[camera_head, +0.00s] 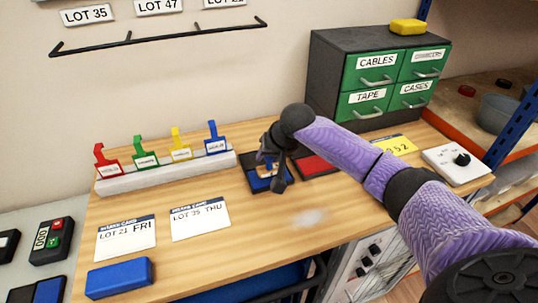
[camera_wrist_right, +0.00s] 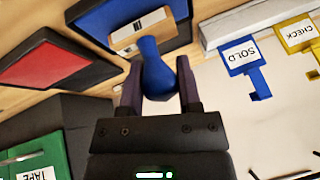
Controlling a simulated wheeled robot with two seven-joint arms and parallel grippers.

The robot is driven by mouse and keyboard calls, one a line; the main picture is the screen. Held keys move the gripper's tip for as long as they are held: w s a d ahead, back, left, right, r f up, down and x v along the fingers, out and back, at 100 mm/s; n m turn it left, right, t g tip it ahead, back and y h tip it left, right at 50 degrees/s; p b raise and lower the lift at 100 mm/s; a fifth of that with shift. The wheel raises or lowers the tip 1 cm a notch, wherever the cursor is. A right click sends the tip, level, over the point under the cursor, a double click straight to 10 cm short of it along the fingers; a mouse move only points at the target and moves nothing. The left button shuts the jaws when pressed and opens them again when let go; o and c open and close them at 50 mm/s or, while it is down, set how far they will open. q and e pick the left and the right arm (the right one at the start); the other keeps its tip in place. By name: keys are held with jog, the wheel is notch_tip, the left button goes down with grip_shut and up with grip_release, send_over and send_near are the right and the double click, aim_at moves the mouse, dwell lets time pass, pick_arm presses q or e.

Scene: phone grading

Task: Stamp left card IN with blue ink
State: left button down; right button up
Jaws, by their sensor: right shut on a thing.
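My right gripper (camera_head: 272,166) is shut on the blue handle of a stamp (camera_wrist_right: 156,68), also seen in the right wrist view between the fingers (camera_wrist_right: 158,90). The stamp's wooden block (camera_wrist_right: 140,34) is at the blue ink pad (camera_wrist_right: 92,22); I cannot tell whether it touches the ink. In the head view the blue ink pad (camera_head: 256,185) is partly hidden by the gripper. The left card (camera_head: 127,240) reads LOT 21 FRI and lies flat at the left of the table. The other card (camera_head: 200,222) reads LOT 35 THU. My left gripper is out of view.
A red ink pad (camera_head: 318,166) lies right of the blue one. A white rack (camera_head: 165,174) with coloured tags stands behind the cards. A blue block (camera_head: 119,278) lies in front of the left card. A drawer cabinet (camera_head: 325,82) stands behind.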

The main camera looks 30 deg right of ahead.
jog(key=shift+f, duration=0.55)
dwell(0.8)
jog(key=shift+r+p, duration=0.35)
jog(key=shift+r, duration=0.1)
notch_tip(320, 180, up, 6)
jog(key=p, duration=0.7)
jog(key=shift+r+p, duration=0.2)
jog(key=shift+p, duration=0.1)
jog(key=shift+f, duration=0.1)
jog(key=shift+a, duration=0.1)
